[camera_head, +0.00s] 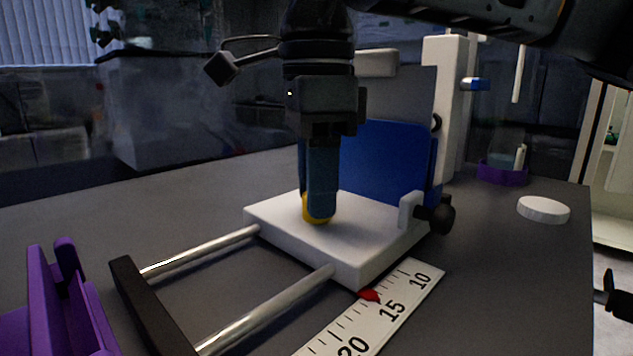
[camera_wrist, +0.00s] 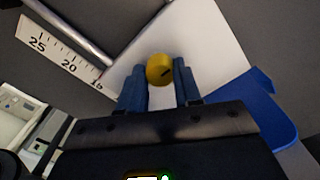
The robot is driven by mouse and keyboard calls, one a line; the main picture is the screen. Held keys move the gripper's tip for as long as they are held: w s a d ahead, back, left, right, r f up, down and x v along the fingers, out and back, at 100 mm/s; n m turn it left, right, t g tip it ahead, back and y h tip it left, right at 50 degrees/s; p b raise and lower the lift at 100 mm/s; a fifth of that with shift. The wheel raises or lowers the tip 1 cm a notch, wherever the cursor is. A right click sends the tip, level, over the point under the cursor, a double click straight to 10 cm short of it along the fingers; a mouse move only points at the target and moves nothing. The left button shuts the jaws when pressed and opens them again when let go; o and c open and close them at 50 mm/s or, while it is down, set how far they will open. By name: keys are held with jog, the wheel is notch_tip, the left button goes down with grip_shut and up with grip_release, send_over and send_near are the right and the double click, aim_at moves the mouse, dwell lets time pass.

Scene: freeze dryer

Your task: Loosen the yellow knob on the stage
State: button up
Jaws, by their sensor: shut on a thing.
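The yellow knob (camera_head: 318,213) sits on top of the white stage block (camera_head: 355,245). In the head view my gripper (camera_head: 319,212) points straight down onto the knob, and its blue fingers hide most of it. In the wrist view the knob (camera_wrist: 160,69) shows as a yellow disc with a dark mark, between the tips of the blue fingers of my gripper (camera_wrist: 160,80). The fingers are shut on the knob. The stage rides on two metal rails (camera_head: 275,297), and a red pointer (camera_head: 370,295) at its edge lies over the ruler (camera_head: 400,305), near 15.
A blue plate (camera_head: 385,160) stands upright behind the stage. A black side knob (camera_head: 441,213) juts from the stage's right. A purple rack (camera_head: 75,310) is at the front left, a white round lid (camera_head: 543,209) at the right. The table's left middle is clear.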

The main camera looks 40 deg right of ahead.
jog(key=o, duration=1)
jog(key=shift+o, duration=0.2)
jog(key=shift+r+p, duration=0.45)
jog(key=shift+r, duration=3.45)
